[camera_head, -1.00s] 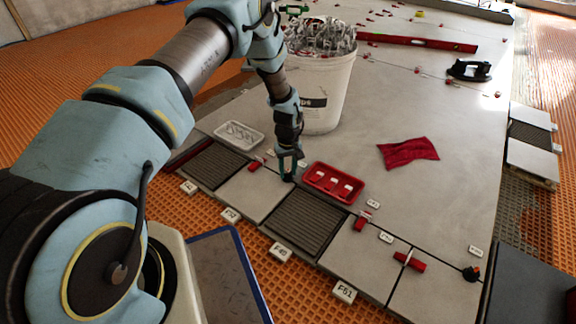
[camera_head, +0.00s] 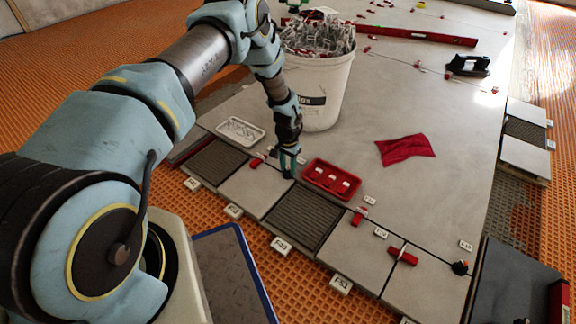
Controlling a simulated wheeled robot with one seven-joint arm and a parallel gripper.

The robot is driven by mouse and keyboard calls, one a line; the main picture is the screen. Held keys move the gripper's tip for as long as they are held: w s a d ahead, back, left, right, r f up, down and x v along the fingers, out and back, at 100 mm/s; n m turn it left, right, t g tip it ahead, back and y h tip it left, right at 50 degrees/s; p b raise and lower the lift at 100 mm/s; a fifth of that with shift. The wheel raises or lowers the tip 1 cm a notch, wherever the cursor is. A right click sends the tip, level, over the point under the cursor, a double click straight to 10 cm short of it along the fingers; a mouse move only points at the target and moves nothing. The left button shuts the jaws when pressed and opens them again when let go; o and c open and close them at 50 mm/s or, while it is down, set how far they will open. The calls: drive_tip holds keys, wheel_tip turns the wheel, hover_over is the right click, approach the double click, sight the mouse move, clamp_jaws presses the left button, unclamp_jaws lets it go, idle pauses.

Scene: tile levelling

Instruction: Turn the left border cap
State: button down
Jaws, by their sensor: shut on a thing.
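My gripper (camera_head: 289,174) points down at the back corner of a grey tile (camera_head: 256,189), just left of the red tray. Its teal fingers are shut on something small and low. The fingers hide most of it; from its place at the tile joint it appears to be the left border cap, but its turn angle cannot be seen. Another red cap (camera_head: 257,162) stands at the joint a little to the left. More red caps stand on the joints to the right, one upright (camera_head: 358,217) and one lying longer (camera_head: 403,256).
A white tray (camera_head: 240,131) lies to the left, and a white bucket (camera_head: 325,88) full of clips stands behind. A red cloth (camera_head: 405,150) lies on clear floor to the right.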

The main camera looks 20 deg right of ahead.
drive_tip(key=m, duration=0.5)
drive_tip(key=shift+m+p, duration=0.3)
drive_tip(key=shift+p, duration=0.1)
idle(0.4)
drive_tip(key=c, duration=0.5)
unclamp_jaws()
wheel_tip(320, 180, up, 11)
drive_tip(key=p, duration=0.4)
